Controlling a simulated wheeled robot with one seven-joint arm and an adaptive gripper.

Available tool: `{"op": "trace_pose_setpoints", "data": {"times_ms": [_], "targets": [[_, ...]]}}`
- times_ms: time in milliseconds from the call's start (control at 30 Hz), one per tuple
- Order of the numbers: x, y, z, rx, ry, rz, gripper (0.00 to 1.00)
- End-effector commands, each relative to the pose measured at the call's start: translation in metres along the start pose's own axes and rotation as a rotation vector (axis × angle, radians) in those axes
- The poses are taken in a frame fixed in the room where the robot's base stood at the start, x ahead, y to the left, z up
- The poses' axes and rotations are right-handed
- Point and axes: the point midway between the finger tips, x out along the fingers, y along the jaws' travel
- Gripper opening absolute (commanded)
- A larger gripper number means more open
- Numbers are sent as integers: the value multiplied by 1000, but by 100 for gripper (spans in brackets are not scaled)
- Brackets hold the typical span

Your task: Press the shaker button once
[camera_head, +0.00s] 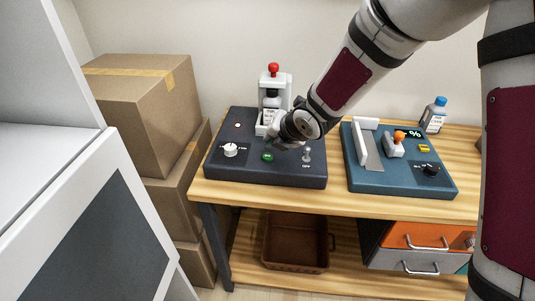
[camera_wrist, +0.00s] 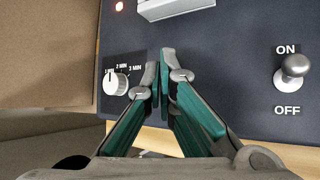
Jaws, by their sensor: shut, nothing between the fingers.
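The shaker is a dark box (camera_head: 225,174) on the wooden table, with a white dial (camera_head: 231,149), a toggle switch (camera_head: 307,155) and a green button (camera_head: 267,157) on its front half. My gripper (camera_head: 277,140) is over the box, just behind the green button in the head view. In the wrist view my gripper (camera_wrist: 163,72) has its fingertips together and empty, between the dial (camera_wrist: 115,84) and the toggle switch (camera_wrist: 293,68). The green button does not show there; the fingers seem to hide it. I cannot tell whether the fingers touch the box.
A white holder with a bottle (camera_head: 271,101) and red knob (camera_head: 273,69) stands at the box's back. A blue device (camera_head: 400,181) and a blue-capped bottle (camera_head: 434,115) stand to the right. Cardboard boxes (camera_head: 140,110) stand left.

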Motion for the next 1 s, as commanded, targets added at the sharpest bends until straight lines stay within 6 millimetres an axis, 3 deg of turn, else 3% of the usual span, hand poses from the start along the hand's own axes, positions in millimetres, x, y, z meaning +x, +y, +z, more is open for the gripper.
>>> {"op": "trace_pose_setpoints", "data": {"times_ms": [333, 1000], "targets": [[-23, 16, 15, 1, 0, 0, 0], [-24, 17, 17, 0, 0, -1, 0]]}}
